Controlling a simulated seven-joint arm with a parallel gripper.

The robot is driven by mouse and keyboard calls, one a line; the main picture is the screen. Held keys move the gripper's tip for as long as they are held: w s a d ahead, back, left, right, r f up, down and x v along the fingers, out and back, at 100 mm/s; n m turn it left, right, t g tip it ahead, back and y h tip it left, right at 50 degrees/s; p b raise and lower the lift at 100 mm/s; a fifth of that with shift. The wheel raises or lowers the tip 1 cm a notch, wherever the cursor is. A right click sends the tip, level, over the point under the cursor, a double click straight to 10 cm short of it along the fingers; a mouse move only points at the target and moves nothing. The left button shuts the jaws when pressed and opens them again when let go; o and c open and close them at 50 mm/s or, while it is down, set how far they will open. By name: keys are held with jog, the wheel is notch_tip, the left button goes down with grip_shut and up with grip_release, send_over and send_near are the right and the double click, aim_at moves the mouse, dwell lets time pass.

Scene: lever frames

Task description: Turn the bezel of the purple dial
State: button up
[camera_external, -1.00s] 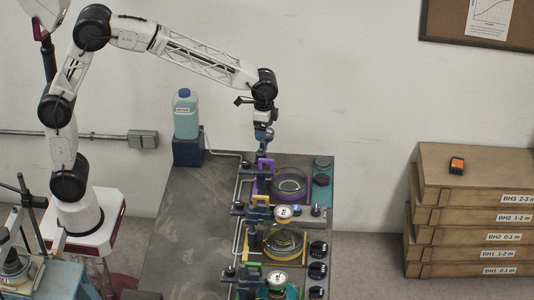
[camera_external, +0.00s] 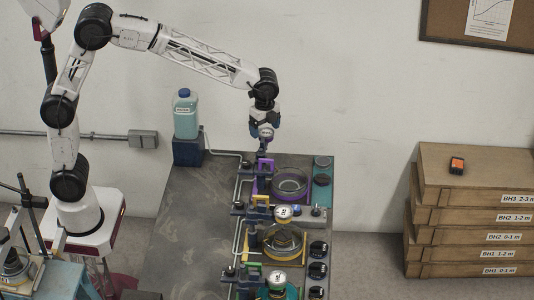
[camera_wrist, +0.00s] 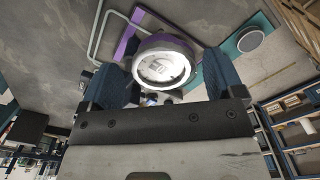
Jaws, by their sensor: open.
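The purple dial (camera_wrist: 162,68) is a round gauge with a white face and a pale bezel; a purple bracket (camera_wrist: 128,38) shows behind it in the wrist view. In the external view the dial (camera_external: 266,132) is small and partly hidden under my gripper (camera_external: 265,128), above the purple-framed station (camera_external: 290,184). My gripper (camera_wrist: 165,78) is open, with one blue finger on each side of the bezel.
A yellow station (camera_external: 283,243) with its own dial (camera_external: 283,212) and a green one with a dial (camera_external: 277,279) stand nearer on the grey table (camera_external: 190,230). Pipes (camera_external: 237,190) run along their left. A blue-liquid bottle (camera_external: 186,115) stands at the back left. The table's left side is clear.

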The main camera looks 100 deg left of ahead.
aim_at(266, 131)
jog(key=m, duration=0.6)
jog(key=shift+w+a+m, duration=0.15)
jog(key=shift+w+m, duration=0.05)
jog(key=shift+m, duration=0.1)
notch_tip(266, 131, up, 8)
jog(key=shift+r, duration=0.1)
jog(key=s+d+n, duration=0.3)
jog(key=s, duration=0.7)
jog(key=s+d+r+n+t, duration=0.1)
jog(key=s+d+n, duration=0.2)
jog(key=s, duration=0.6)
jog(key=s+d+n, duration=0.4)
jog(key=s+d, duration=0.1)
jog(key=s, duration=0.5)
jog(key=shift+s+r+t, duration=0.25)
jog(key=shift+s+t, duration=0.05)
jog(key=shift+t, duration=0.1)
jog(key=shift+d, duration=0.1)
